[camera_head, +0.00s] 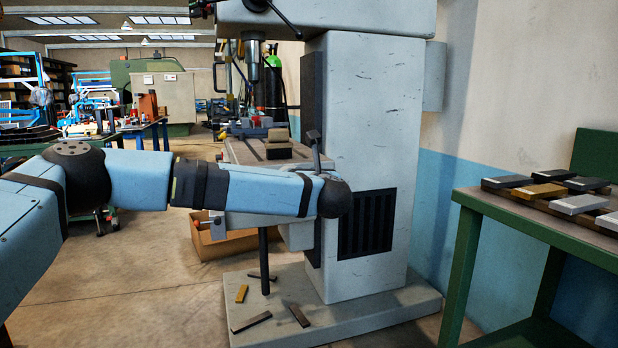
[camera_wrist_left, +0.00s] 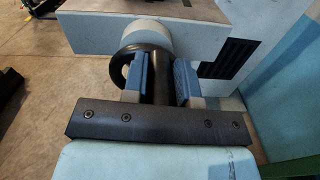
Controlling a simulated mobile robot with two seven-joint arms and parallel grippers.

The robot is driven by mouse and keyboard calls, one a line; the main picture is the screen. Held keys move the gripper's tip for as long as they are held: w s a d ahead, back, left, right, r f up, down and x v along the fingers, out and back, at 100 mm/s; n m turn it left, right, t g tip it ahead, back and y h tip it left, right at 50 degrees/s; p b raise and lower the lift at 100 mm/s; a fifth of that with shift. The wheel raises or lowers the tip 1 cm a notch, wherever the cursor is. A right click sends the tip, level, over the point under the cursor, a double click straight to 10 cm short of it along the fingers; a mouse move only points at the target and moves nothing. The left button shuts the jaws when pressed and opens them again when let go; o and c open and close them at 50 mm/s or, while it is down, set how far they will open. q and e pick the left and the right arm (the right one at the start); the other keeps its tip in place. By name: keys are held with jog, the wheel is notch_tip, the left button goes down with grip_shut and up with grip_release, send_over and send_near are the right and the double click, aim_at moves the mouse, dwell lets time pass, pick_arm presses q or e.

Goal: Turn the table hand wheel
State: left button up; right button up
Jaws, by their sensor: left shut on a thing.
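The table hand wheel shows in the left wrist view as a black round rim (camera_wrist_left: 121,66) in front of a pale round hub (camera_wrist_left: 148,34). A black handle (camera_wrist_left: 158,88) points from it towards my wrist. My left gripper (camera_wrist_left: 159,76) has its two blue finger pads on either side of this handle and is shut on it. In the head view my left arm crosses in front of the drill press (camera_head: 365,110). My left gripper and the wheel cannot be made out there. My right gripper is in neither view.
The press table (camera_head: 235,150) carries a vise and blocks behind my arm. The press base (camera_head: 350,318) has several loose bars on it. A green bench (camera_head: 460,270) with metal bars stands at the right. A cardboard box (camera_head: 235,243) sits behind the press. Open floor lies at the left.

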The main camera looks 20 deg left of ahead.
pick_arm(q)
jog(key=shift+a+r+n, duration=0.15)
jog(key=shift+a+n, duration=0.05)
jog(key=shift+n, duration=0.1)
jog(key=o, duration=0.9)
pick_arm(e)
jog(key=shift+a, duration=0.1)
pick_arm(q)
jog(key=shift+s+d, duration=0.15)
jog(key=shift+p+v, duration=1.5)
jog(key=shift+v, duration=5.2)
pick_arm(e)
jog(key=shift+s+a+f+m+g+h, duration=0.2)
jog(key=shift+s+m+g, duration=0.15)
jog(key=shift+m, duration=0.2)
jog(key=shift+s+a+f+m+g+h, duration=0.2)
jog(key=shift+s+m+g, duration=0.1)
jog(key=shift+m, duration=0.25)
